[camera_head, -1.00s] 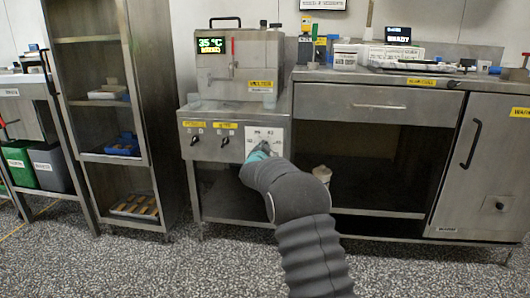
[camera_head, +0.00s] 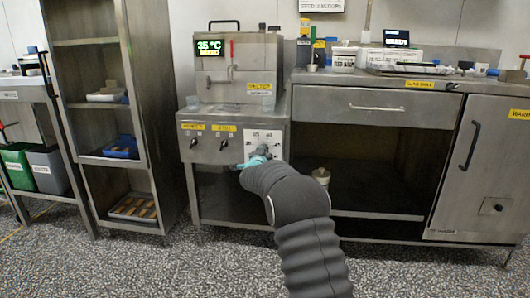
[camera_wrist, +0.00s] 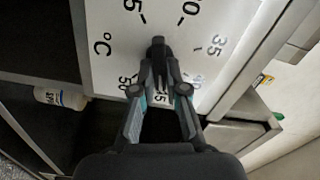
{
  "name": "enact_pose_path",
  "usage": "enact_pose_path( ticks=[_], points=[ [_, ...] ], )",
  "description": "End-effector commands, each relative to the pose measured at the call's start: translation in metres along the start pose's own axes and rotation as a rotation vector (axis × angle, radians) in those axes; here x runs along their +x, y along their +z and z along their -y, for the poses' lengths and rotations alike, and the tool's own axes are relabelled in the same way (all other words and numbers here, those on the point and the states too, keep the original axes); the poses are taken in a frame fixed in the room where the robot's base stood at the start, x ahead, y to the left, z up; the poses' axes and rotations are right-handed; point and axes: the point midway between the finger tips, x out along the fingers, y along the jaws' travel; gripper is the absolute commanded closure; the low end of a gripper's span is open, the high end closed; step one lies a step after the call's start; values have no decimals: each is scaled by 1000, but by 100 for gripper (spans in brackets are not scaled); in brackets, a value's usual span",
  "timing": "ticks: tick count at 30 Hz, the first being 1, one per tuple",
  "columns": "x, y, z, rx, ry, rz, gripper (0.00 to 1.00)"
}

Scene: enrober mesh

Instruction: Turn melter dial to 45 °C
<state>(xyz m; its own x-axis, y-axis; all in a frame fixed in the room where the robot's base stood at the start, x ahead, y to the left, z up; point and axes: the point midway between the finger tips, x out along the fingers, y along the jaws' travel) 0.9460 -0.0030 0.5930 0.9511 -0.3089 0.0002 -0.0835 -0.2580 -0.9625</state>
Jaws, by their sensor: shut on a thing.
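The melter (camera_head: 240,75) is a steel unit whose green display (camera_head: 209,46) reads 35 °C. On the right of its front panel is a white dial plate (camera_head: 253,136). In the wrist view the plate (camera_wrist: 108,72) carries a °C mark and several numbers around the black dial knob (camera_wrist: 158,46). My gripper (camera_head: 262,153) is at the dial, with its teal and black fingers closed on the knob. In the wrist view the fingertips (camera_wrist: 160,72) meet at the knob and hide part of it. I cannot tell exactly which number the knob points to.
Two smaller black knobs (camera_head: 223,144) sit left of the dial plate. A steel shelf rack (camera_head: 141,85) stands at the left. A counter (camera_head: 330,76) with a drawer and open bay stands at the right. A pale container (camera_head: 321,175) is in the bay. The floor in front is clear.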

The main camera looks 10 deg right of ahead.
Motion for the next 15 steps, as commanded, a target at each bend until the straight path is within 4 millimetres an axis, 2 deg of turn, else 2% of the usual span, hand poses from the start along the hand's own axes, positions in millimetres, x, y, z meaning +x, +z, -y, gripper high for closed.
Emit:
enact_pose_path(
  ticks=[1,14,15],
  points=[
    [1,-5,-2,7,2,-9,100],
    [1,-5,-3,14,3,-9,100],
    [1,-5,-3,14,3,-9,78]
  ],
)
